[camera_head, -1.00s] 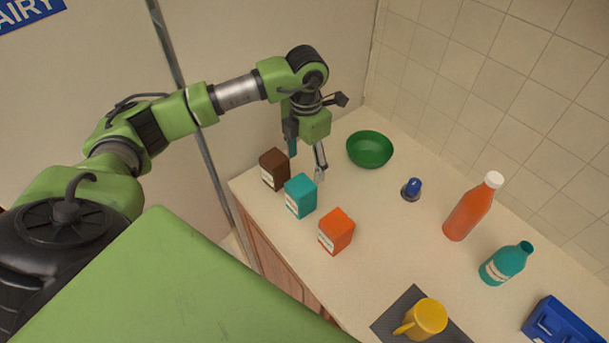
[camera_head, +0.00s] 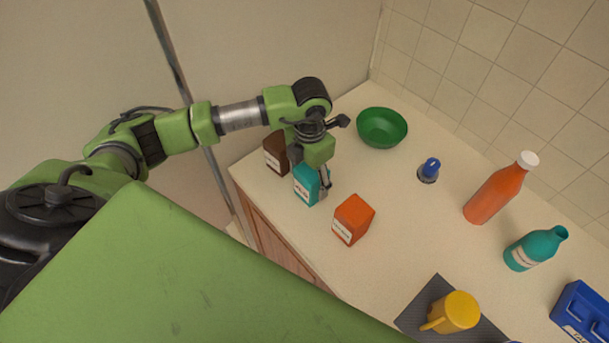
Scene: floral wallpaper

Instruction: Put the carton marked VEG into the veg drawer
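Three small labelled cartons stand in a row on the counter: a brown one (camera_head: 275,152), a teal one (camera_head: 306,188) and an orange one (camera_head: 353,220). Their labels are too small to read, so I cannot tell which is marked VEG. My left gripper (camera_head: 311,170) is low over the teal carton, its fingers apart at about the carton's two sides. The finger gap looks as wide as before; contact with the carton cannot be made out. The gripper hides the carton's top and part of the brown carton. No open drawer shows. My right gripper is out of view.
On the counter (camera_head: 400,228) are a green bowl (camera_head: 382,128), a blue-topped small object (camera_head: 429,171), an orange bottle (camera_head: 494,195), a teal bottle (camera_head: 532,250), a yellow mug (camera_head: 456,311) on a dark mat (camera_head: 416,315), and a blue crate (camera_head: 584,313). A tiled wall stands behind.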

